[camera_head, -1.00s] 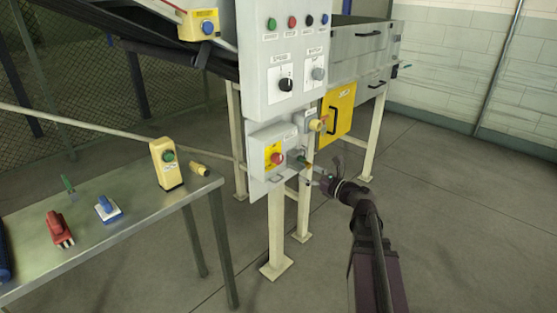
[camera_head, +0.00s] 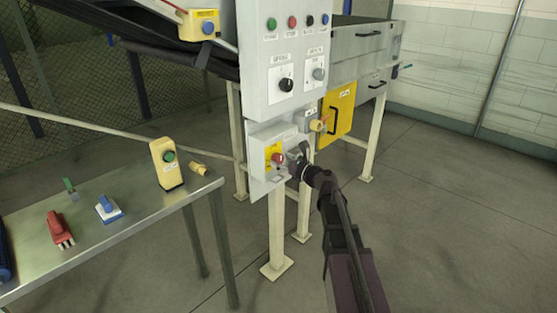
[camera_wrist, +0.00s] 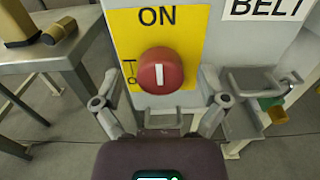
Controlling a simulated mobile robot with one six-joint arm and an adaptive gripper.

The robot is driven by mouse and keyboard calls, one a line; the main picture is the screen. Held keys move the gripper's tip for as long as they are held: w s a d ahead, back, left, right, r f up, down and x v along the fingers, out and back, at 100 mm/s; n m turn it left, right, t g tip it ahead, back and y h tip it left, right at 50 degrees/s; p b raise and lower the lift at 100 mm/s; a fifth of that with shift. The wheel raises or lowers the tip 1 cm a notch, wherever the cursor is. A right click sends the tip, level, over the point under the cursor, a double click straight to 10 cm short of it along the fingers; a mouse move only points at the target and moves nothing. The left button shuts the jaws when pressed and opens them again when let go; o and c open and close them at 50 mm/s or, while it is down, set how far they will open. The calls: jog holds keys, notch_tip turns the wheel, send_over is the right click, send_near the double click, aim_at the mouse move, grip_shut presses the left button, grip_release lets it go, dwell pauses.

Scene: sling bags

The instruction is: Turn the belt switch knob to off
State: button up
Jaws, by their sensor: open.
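The belt switch knob is red and round with a white bar on its face (camera_wrist: 157,77). It sits on a yellow plate (camera_wrist: 185,35) marked ON above the knob, and the white bar stands about upright. A BELT label (camera_wrist: 265,8) is at upper right. In the head view the knob (camera_head: 277,158) is on the low grey box. My gripper (camera_wrist: 158,88) is open and empty, with one finger to each side of the knob in the wrist view. Both fingers look apart from it. In the head view my gripper (camera_head: 291,158) is just right of the knob.
Above is a grey panel (camera_head: 262,60) with buttons and two dark and grey knobs. A metal table (camera_head: 130,225) with a yellow button box (camera_head: 166,165) stands left. The floor at right is clear.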

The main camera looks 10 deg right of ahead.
jog(key=shift+w+a, duration=0.3)
jog(key=shift+w, duration=0.05)
jog(key=c, duration=1.1)
jog(key=shift+c, duration=0.2)
